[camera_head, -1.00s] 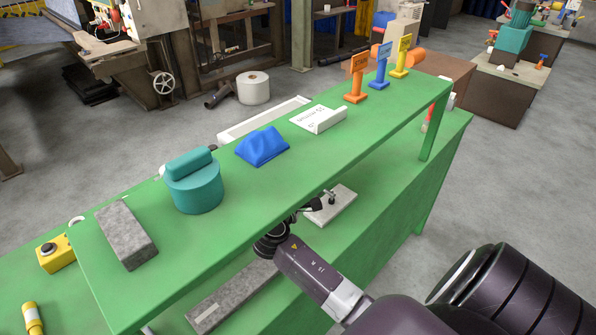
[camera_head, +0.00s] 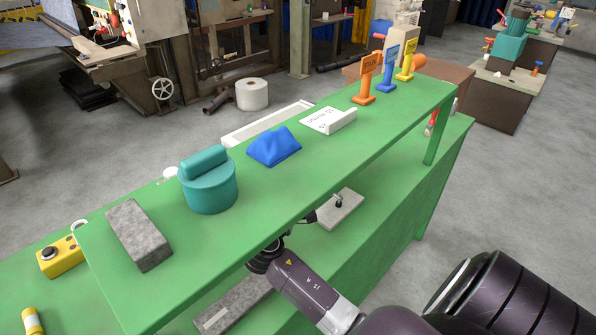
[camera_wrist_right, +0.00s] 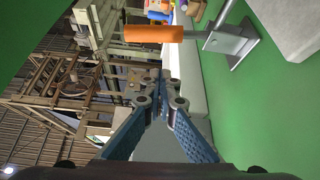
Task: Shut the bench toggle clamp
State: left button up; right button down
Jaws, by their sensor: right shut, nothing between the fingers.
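The toggle clamp stands on the lower green surface. In the head view its pale grey plate (camera_head: 341,209) and a small dark upright part show past the upper shelf's edge; the rest is hidden. In the right wrist view an orange handle (camera_wrist_right: 153,33) lies across the picture on a metal arm, joined to a grey metal bracket (camera_wrist_right: 233,43). My right gripper (camera_wrist_right: 160,88) is shut and empty, its fingertips just beyond or below the handle in the picture; contact cannot be told. In the head view its dark fingers (camera_head: 307,218) are partly under the shelf. My left gripper is not in view.
The green upper shelf (camera_head: 225,235) overhangs the lower surface. A grey stone block (camera_head: 138,235), a teal container (camera_head: 208,188), a blue wedge (camera_head: 274,147) and colored signs (camera_head: 367,80) stand on it. A grey bar (camera_head: 235,303) lies below, near my right arm.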

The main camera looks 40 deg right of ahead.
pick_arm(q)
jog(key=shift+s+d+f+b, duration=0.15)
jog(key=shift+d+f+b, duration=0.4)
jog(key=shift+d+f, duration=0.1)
pick_arm(e)
jog(key=s+v, duration=0.1)
jog(key=v, duration=0.7)
jog(key=shift+d+r, duration=0.2)
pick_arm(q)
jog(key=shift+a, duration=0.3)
